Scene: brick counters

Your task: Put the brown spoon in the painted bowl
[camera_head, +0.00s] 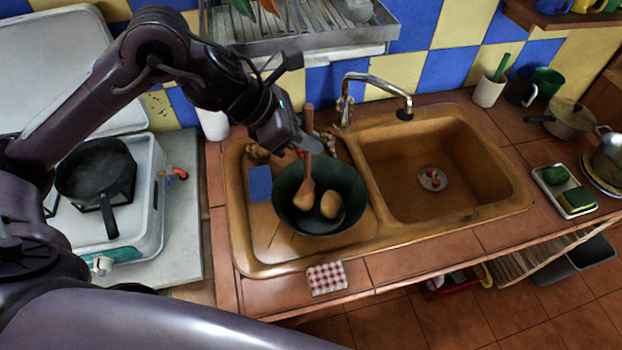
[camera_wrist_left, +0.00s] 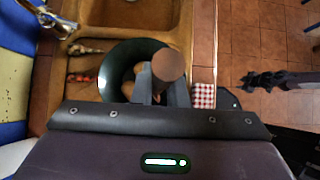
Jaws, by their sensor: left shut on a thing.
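The brown spoon (camera_head: 307,170) is wooden and hangs nearly upright, its head low inside the dark green bowl (camera_head: 345,181). I cannot tell whether the spoon touches the bowl. My left gripper (camera_head: 304,144) is shut on the spoon's handle above the bowl. In the left wrist view, the handle's round end (camera_wrist_left: 168,64) sticks up between the fingers, with the bowl (camera_wrist_left: 113,63) behind. The bowl stands on the sink's drainboard, and its painting is hard to make out. A dark jointed shape at the right of the left wrist view may be my right gripper (camera_wrist_left: 252,79).
A brown rounded lump (camera_head: 331,205) lies in the bowl. The sink basin (camera_head: 400,170) and tap (camera_head: 375,80) are to its right. A blue sponge-like block (camera_head: 259,183) lies left of it; a checked cloth (camera_head: 327,278) lies in front. A pan (camera_head: 95,172) sits on the stove.

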